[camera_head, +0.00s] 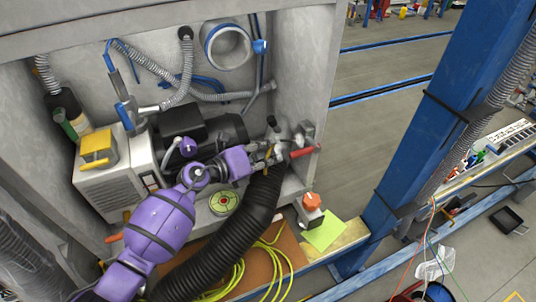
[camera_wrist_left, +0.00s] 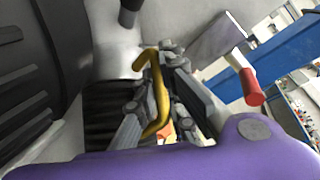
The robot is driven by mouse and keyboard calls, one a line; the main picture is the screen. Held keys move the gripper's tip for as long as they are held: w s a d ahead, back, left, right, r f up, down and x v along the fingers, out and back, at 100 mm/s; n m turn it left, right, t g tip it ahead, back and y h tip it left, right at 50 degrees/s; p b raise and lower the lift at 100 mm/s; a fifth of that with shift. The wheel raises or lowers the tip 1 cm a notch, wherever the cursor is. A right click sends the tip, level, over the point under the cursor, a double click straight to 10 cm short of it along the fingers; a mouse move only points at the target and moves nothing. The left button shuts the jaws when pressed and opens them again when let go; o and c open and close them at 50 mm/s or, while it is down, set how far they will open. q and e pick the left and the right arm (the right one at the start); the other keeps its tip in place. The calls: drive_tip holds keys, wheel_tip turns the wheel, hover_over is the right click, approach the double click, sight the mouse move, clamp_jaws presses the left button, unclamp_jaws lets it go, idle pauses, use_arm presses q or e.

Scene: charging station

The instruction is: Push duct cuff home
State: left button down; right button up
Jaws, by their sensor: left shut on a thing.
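The black ribbed duct (camera_head: 244,230) curves up from the lower left of the cabinet, and its upper end is beside my left gripper (camera_head: 268,160). In the left wrist view, part of the ribbed duct (camera_wrist_left: 102,100) shows behind the fingers. My left gripper (camera_wrist_left: 150,105) is shut on a yellow curved handle (camera_wrist_left: 155,85), which stands up between its fingers. Whether this handle belongs to the duct cuff is hidden by the fingers. The cuff's seat cannot be made out. My right gripper is not in view.
A red handle (camera_head: 304,152) sticks out right of the gripper; it shows too in the left wrist view (camera_wrist_left: 252,88). A dark motor (camera_head: 215,128) is behind the arm. An orange knob (camera_head: 312,202) and green sheet (camera_head: 325,235) are at the front right. Yellow cable (camera_head: 238,272) lies below.

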use_arm(q)
drive_tip(key=c, duration=2.1)
unclamp_jaws()
drive_tip(key=shift+w+r, duration=0.2)
drive_tip(key=shift+f, duration=0.1)
drive_tip(key=shift+s+a, duration=0.15)
drive_tip(key=v, duration=1.1)
drive_tip(key=shift+s+a, duration=0.25)
drive_tip(key=shift+a, duration=0.05)
